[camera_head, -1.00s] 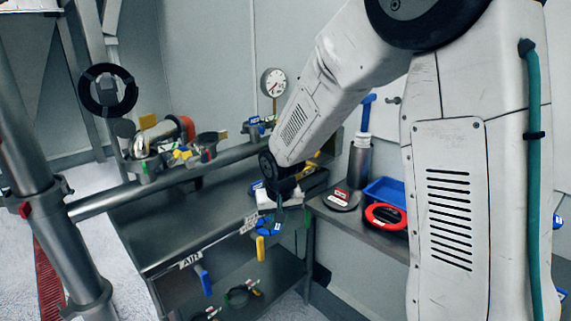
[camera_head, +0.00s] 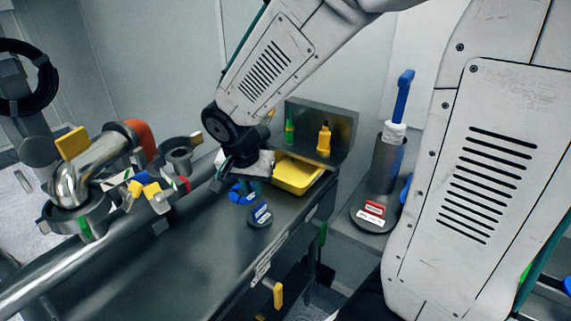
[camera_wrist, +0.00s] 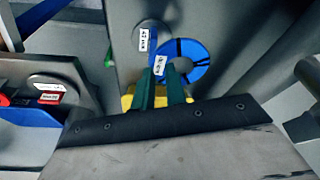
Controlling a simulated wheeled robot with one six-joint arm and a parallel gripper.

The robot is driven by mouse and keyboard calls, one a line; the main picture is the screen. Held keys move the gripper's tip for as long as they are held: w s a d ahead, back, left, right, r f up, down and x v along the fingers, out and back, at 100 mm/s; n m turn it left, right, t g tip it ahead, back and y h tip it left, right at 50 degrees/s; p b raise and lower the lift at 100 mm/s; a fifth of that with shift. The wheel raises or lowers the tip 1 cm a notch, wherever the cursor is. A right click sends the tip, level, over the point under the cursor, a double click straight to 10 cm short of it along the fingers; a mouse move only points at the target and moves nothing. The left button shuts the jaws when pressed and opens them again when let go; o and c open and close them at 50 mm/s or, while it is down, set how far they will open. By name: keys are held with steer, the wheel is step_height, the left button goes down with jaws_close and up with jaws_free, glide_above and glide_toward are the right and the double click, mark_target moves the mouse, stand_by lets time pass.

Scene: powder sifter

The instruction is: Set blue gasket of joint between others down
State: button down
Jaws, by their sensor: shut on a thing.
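The blue gasket (camera_wrist: 190,55) is a ring with dark bands and a white tag. My gripper (camera_wrist: 161,78) is shut on it at the tagged side, with the green fingers close together. In the head view the gasket (camera_head: 238,193) hangs below my gripper (camera_head: 250,184), over or near the steel bench (camera_head: 205,250); I cannot tell the exact gap. On the left, a pipe run carries several joints: a shiny elbow (camera_head: 85,178) over a round flange, coloured clamp parts (camera_head: 148,188), and an open round fitting (camera_head: 178,152).
A dark disc (camera_head: 260,218) with a blue label lies on the bench beside the gasket. A yellow tray (camera_head: 297,177) and yellow and green bottles stand behind. A grey cylinder (camera_head: 385,165) with a blue-handled tool stands right, near a red-labelled disc (camera_head: 368,222). The bench front is clear.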

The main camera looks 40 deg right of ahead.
glide_above(298, 177)
steer(key=shift+s+a+f, duration=0.15)
steer(key=shift+a+f, duration=0.1)
steer(key=shift+f, duration=0.35)
steer(key=shift+s+a+f, duration=0.15)
steer(key=shift+a+f, duration=0.1)
steer(key=shift+f, duration=0.35)
step_height(298, 177, down, 4)
steer(key=shift+f, duration=0.15)
steer(key=shift+d+f, duration=0.1)
steer(key=shift+d, duration=0.1)
steer(key=shift+f, duration=0.1)
steer(key=c, duration=1.4)
jaws_free()
